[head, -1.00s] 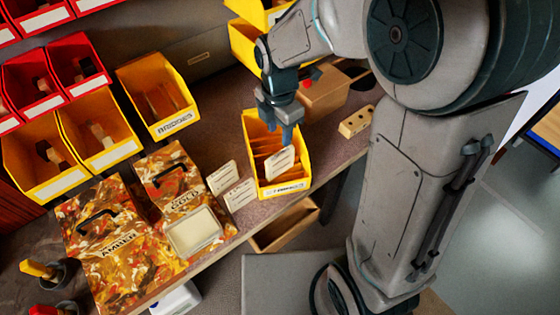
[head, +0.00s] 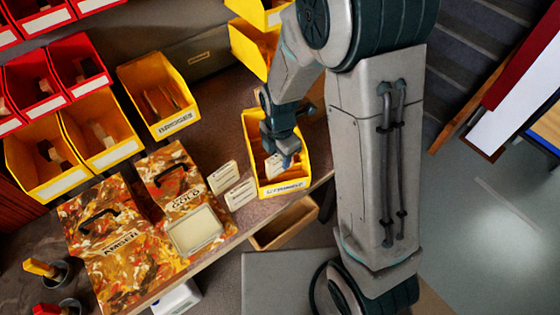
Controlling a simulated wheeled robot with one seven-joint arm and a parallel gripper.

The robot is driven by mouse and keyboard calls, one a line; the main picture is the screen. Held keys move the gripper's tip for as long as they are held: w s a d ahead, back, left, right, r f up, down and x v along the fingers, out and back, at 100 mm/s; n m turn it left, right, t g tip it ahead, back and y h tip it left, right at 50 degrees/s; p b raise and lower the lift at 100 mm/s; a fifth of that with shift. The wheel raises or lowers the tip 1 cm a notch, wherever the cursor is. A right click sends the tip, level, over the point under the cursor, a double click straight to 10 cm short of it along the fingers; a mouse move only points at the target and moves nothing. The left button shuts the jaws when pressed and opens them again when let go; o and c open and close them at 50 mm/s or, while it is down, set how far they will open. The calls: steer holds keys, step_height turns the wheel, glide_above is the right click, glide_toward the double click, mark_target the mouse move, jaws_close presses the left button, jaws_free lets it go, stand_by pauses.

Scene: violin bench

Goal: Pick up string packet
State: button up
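The string packet (head: 274,166) is a pale, flat card with printed lines, standing in the front part of the yellow bin (head: 285,190) labelled for strings. My gripper (head: 287,162) reaches down into this bin from above, its fingertips at the packet. The fingers cover part of the packet, and I cannot tell whether they have closed on it.
Two patterned cases, AMBER (head: 110,245) and GOLD (head: 175,185), lie on the bench to the left. A yellow BRIDGES bin (head: 160,95) stands behind. An open wooden drawer (head: 284,224) juts out below the bench edge.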

jaws_close()
steer(key=shift+r, duration=0.15)
